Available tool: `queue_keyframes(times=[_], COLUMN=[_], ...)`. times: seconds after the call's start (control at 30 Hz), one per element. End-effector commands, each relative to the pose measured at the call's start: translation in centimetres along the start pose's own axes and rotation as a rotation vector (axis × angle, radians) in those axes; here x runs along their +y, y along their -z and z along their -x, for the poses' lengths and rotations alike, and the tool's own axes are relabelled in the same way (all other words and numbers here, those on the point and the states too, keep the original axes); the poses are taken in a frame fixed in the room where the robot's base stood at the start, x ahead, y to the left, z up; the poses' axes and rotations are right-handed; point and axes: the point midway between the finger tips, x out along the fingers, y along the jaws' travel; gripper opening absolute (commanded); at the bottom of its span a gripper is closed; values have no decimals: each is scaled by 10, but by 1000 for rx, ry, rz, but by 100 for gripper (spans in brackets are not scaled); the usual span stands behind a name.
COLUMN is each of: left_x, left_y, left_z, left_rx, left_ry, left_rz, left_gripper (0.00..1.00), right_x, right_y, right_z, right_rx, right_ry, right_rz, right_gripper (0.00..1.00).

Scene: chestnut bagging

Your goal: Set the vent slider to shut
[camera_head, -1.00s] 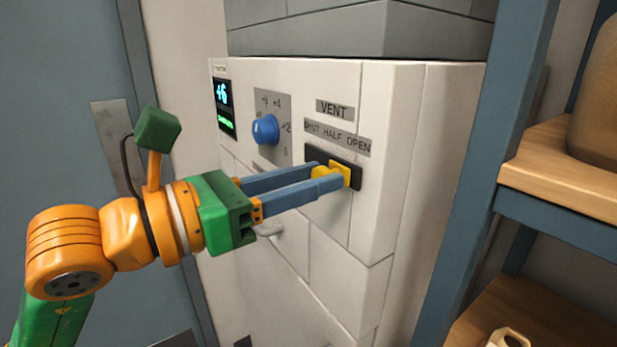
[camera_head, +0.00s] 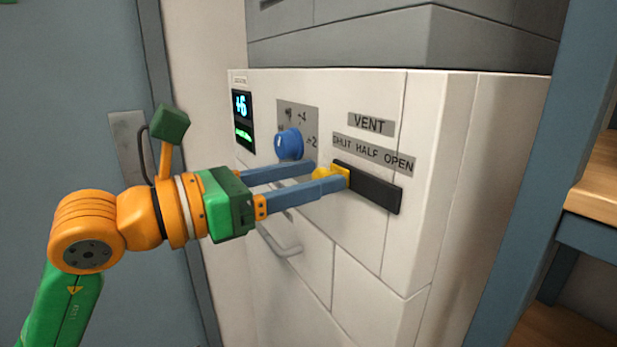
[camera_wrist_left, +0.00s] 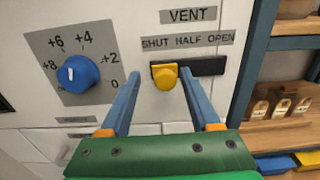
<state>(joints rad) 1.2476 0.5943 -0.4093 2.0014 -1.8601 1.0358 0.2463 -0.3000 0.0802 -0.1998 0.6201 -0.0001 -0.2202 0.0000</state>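The yellow vent slider knob (camera_head: 322,174) sits at the left end of its black slot (camera_head: 372,189), under the word SHUT on the label (camera_head: 372,155). It also shows in the left wrist view (camera_wrist_left: 165,77), with the bare slot (camera_wrist_left: 206,67) to its right. My left gripper (camera_head: 330,176) is open, its two blue fingers on either side of the knob. In the wrist view the right finger is close against the knob, and a gap shows between knob and left finger. Whether they touch is unclear. My right gripper is not in view.
A blue dial (camera_head: 289,144) and a lit display (camera_head: 242,120) are left of the slot. A handle (camera_head: 280,243) lies below the arm. A shelf (camera_head: 597,180) with a blue post stands at the right. A blue-grey door (camera_head: 70,110) is at the left.

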Motion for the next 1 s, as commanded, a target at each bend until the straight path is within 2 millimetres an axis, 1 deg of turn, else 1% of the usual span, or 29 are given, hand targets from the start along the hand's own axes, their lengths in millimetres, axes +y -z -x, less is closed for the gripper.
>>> queue_keyframes(times=[0.13, 0.2, 0.27, 0.33, 0.43, 0.5, 0.6, 0.87, 0.93, 0.97, 1.0], left_x=[0, 0, 1, 2, 2, 2, 2, 1, -9, -18, -32], left_y=[1, 3, 5, 7, 6, 5, 3, 1, 4, 6, 6], left_z=[0, 4, 14, 30, 52, 62, 70, 70, 64, 60, 55], left_rx=[2, 2, 1, 0, 0, 0, 1, -1, -33, -64, -130], left_ry=[1, -1, -3, -5, -4, -3, -1, 7, 72, 128, 224], left_rz=[0, 0, -1, -2, -1, 1, 2, 6, 50, 93, 182], left_gripper=[63, 63, 63, 63, 63, 63, 63, 63, 63, 63, 63], right_x=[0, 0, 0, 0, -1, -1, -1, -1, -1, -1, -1], right_y=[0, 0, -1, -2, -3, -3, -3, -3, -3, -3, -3], right_z=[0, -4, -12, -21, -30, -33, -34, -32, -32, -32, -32], right_rx=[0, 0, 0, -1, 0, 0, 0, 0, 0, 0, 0], right_ry=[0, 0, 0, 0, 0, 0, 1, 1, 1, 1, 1], right_rz=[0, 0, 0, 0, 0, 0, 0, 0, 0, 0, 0], right_gripper=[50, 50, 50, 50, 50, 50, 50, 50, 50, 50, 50])
